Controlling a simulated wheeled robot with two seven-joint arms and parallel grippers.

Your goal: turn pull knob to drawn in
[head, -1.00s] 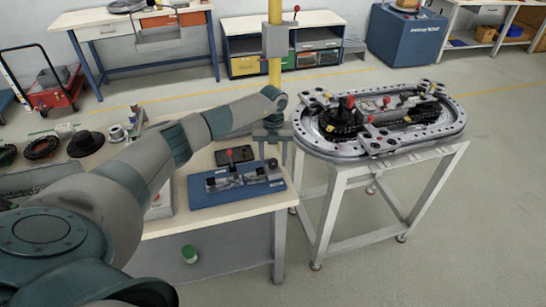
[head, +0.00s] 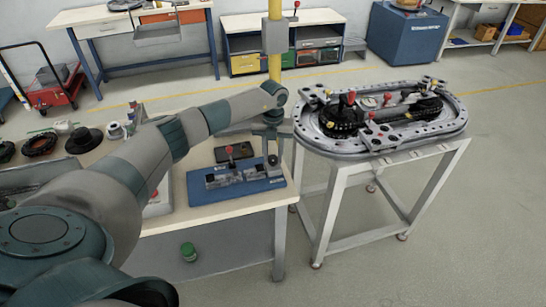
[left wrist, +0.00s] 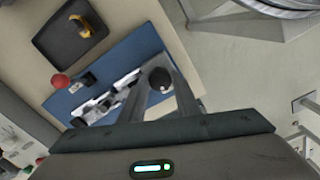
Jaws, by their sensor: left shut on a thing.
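The pull knob (left wrist: 160,78) is a round black knob near the right end of a blue base plate in the left wrist view. In the head view it shows small and dark (head: 272,160) at the plate's right end. My left gripper (head: 272,154) points down over that end. In the left wrist view its two fingers (left wrist: 159,86) lie on either side of the knob, shut on it. The blue base plate (head: 240,190) lies on the light workbench. How far the knob is drawn in cannot be told. My right gripper is not in view.
A red-knobbed lever (head: 229,150) stands on the plate, left of the pull knob. A dark tray (left wrist: 75,32) lies behind the plate. A ring track (head: 450,125) on a metal stand is to the right, across a narrow gap. A yellow post (head: 274,65) rises behind.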

